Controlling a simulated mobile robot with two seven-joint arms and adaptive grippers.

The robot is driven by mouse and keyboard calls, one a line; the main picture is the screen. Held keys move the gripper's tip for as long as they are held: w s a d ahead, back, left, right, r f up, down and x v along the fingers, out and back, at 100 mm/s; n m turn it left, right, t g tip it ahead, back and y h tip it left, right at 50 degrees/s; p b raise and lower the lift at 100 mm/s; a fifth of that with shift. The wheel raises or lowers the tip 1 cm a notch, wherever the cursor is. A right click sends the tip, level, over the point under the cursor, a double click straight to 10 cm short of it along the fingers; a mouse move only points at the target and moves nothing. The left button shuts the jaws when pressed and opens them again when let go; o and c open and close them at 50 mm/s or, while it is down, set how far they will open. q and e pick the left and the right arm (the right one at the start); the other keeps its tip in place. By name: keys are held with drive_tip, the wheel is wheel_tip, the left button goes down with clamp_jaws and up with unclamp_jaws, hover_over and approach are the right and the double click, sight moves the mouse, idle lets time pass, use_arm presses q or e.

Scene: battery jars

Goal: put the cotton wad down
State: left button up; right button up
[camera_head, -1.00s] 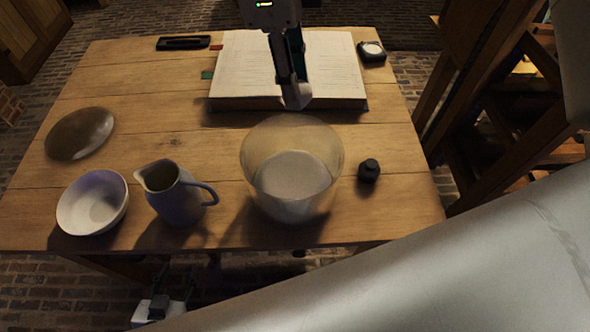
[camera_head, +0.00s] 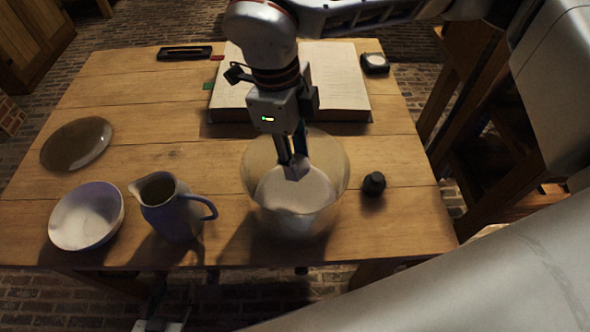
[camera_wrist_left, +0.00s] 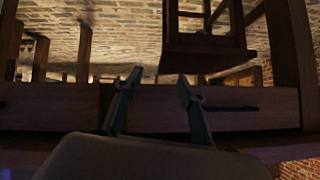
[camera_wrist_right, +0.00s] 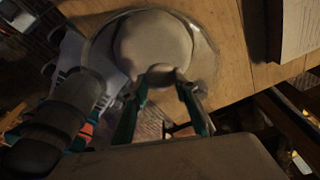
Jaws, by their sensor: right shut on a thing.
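In the right wrist view the wad (camera_wrist_right: 161,74) sits between the fingertips and overlaps the jar's pale contents (camera_wrist_right: 153,42). I cannot tell whether the wad touches the contents. My left gripper (camera_wrist_left: 159,80) is open and empty in the left wrist view, low beside the table's wooden frame.
A blue-grey jug (camera_head: 172,215), a white bowl (camera_head: 88,215) and a dark plate (camera_head: 77,143) stand left of the jar. A small black knobbed object (camera_head: 373,184) is to its right. An open book (camera_head: 335,80) lies behind. The table (camera_head: 150,95) has clear wood at back left.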

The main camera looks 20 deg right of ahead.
drive_tip(key=shift+f, duration=2.4)
drive_tip(key=shift+f+b, duration=0.15)
drive_tip(key=shift+b, duration=0.15)
drive_tip(key=o, duration=1.1)
drive_tip(key=shift+c, duration=0.2)
drive_tip(key=r, duration=0.4)
drive_tip(key=a+r+p, duration=0.1)
drive_tip(key=r, duration=0.3)
drive_tip(key=w+r, duration=0.1)
drive_tip(key=r, duration=0.3)
drive_tip(key=shift+a+r, duration=0.1)
drive_tip(key=shift+a, duration=0.15)
